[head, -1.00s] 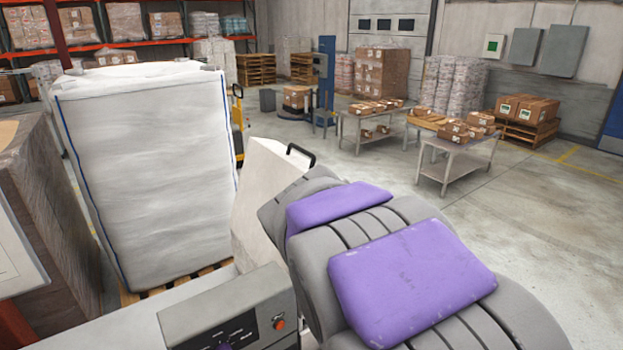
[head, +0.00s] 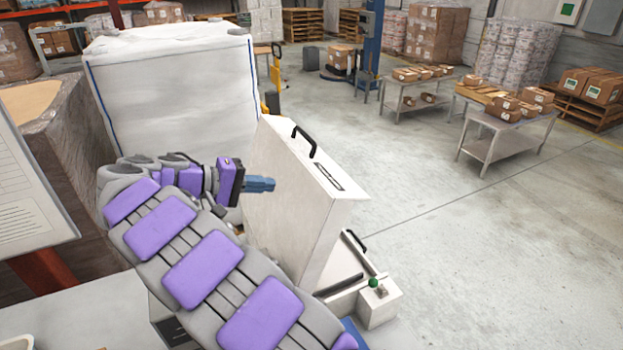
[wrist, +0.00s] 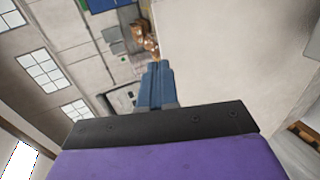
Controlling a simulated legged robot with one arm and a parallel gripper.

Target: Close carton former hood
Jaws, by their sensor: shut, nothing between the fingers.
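The carton former hood (head: 290,205) is a white, box-like lid standing raised and tilted, with a black handle (head: 304,142) on its top edge. Below it is the white machine base (head: 345,290), with a dark strip and a green button on a small box at its right. My gripper (head: 272,184) is shut and empty, its blue fingers pointing right at the left face of the hood; I cannot tell whether they touch it. In the wrist view the shut blue fingers (wrist: 155,85) show, with a broad pale surface (wrist: 235,65), likely the hood, to their right.
A large white bulk bag (head: 175,95) stands behind my arm at left, near a wrapped carton (head: 50,130). Steel tables with boxes (head: 505,135) stand at the back right. The floor right of the machine is clear.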

